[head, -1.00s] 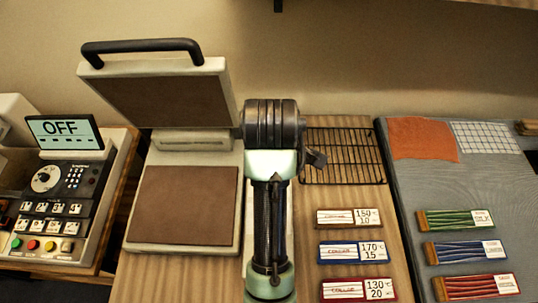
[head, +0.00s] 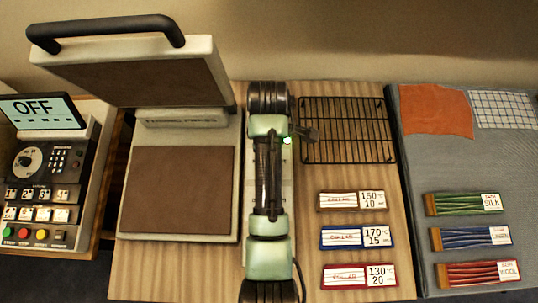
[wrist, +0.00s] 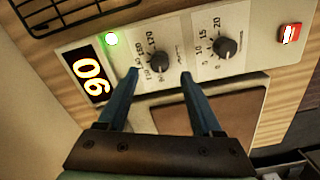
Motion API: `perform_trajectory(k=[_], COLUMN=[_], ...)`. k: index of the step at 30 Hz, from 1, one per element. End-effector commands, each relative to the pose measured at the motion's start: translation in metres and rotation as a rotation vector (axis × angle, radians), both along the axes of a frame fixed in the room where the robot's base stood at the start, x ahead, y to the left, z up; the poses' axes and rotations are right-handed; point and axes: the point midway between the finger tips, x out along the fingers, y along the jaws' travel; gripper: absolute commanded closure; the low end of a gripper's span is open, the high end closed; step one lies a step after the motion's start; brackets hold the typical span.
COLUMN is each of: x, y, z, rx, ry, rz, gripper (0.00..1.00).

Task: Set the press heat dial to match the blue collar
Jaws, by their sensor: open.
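The heat dial (wrist: 158,63) is a black knob on the press's pale control panel, with a printed scale including 120, 130 and 170. I cannot tell its pointer's exact setting. My gripper (wrist: 160,74) is open, with its two fingertips on either side of the heat dial's near edge. I cannot tell whether they touch it. In the head view the arm hides the dial and most of the gripper. The blue-framed collar card (head: 357,237) lies on the wooden table and reads 170 °C and 15.
A second dial (wrist: 224,47), marked 5 to 20, sits right of the heat dial. A lit display (wrist: 90,82) shows 90 or 06, beside a green light (wrist: 111,38). A red switch (wrist: 290,34) is at the far right. The press (head: 180,190) stands open; a wire rack (head: 346,130) lies behind.

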Motion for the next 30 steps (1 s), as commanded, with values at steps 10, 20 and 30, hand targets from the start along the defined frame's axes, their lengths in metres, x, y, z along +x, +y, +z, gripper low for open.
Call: perform_trajectory(k=[10,20,30], x=[0.000,0.001,0.001], y=[0.000,0.000,0.000], z=[-0.051,-0.057,-0.056], rx=[0.000,-0.001,0.000], ry=[0.001,-0.002,-0.001], rz=[0.001,0.000,0.000], gripper=[0.33,0.33,0.84])
